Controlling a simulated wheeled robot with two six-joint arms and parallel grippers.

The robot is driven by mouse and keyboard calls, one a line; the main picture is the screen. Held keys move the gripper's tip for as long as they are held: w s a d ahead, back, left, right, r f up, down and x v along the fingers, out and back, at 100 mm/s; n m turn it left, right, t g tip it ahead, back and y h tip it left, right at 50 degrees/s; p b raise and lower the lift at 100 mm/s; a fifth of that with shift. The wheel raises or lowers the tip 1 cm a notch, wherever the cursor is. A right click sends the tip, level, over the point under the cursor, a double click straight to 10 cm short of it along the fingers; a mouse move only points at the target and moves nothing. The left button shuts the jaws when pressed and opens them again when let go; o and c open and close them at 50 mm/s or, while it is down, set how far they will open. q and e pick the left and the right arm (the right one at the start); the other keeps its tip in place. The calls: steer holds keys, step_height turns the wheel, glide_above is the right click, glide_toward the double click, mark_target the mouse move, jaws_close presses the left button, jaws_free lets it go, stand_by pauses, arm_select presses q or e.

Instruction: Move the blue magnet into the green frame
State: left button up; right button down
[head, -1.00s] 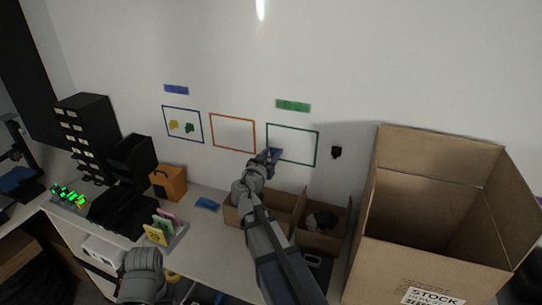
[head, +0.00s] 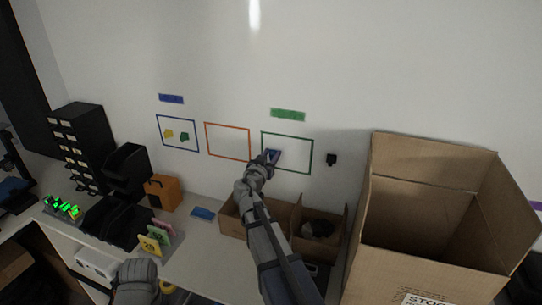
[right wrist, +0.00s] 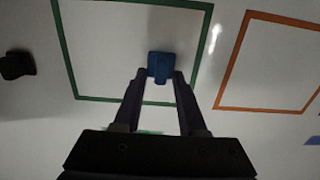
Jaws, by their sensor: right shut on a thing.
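The blue magnet (head: 274,153) is at the white wall panel, between the fingertips of my right gripper (head: 268,158). In the right wrist view, the magnet (right wrist: 160,66) shows between the two fingers of my right gripper (right wrist: 159,76), which is shut on it. The green frame (head: 290,136) is an outline on the panel. In both views the magnet appears within this outline, near the side facing the orange frame. I cannot tell whether it touches the panel. The green frame (right wrist: 63,45) is partly cut off at the top in the wrist view. My left gripper's fingers do not show.
An orange frame (head: 228,125) and a blue frame (head: 178,117) with yellow and green magnets are left of the green frame. A black piece (head: 331,159) is on the panel to the right. A large open carton (head: 432,225) stands right; small open boxes (head: 287,240) lie below.

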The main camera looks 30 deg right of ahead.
steer(key=shift+w+d, duration=0.25)
steer(key=shift+d, duration=0.1)
jaws_free()
stand_by(0.8)
steer(key=v, duration=0.8)
steer(key=shift+f, duration=0.2)
stand_by(0.4)
steer(key=shift+x, duration=3.1)
steer(key=shift+r, duration=0.15)
steer(key=shift+s+a, duration=0.1)
steer(key=shift+a, duration=0.05)
